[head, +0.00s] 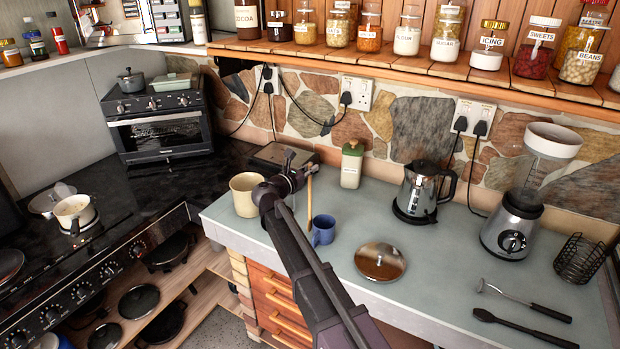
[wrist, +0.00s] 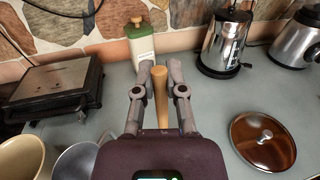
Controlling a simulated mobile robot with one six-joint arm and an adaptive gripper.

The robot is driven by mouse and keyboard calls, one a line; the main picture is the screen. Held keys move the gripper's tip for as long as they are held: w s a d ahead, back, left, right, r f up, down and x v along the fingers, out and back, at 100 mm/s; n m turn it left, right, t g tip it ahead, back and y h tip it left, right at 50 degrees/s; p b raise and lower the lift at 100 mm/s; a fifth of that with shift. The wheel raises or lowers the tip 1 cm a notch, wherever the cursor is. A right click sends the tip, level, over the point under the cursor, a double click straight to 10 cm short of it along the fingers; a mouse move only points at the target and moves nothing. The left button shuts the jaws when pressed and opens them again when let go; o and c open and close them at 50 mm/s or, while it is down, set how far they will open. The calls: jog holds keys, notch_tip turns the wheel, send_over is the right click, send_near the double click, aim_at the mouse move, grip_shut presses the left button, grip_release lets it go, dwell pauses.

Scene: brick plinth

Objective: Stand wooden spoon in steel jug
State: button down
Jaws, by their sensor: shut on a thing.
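My gripper (head: 300,175) is shut on the wooden spoon (head: 309,196), whose pale shaft hangs roughly upright below the fingers in the head view. In the wrist view the spoon (wrist: 160,98) shows between the two fingers (wrist: 157,78). A grey metal vessel (wrist: 75,162), which looks like the steel jug, stands at the lower left of the wrist view, partly cut off by the frame and my gripper. The spoon is apart from it, to its right in that view. In the head view my arm appears to hide this vessel.
A cream pot (head: 246,196) and a blue mug (head: 323,231) stand close to my gripper. Behind are a black grill (head: 278,156) and a green-topped bottle (head: 351,165). A kettle (head: 420,192), a lid (head: 380,262) and a blender (head: 512,235) are to the right.

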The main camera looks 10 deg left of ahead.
jog(key=shift+f+b, duration=0.7)
jog(key=shift+f, duration=0.3)
jog(key=shift+f, duration=0.15)
jog(key=c, duration=0.7)
grip_release()
jog(key=v, duration=1.2)
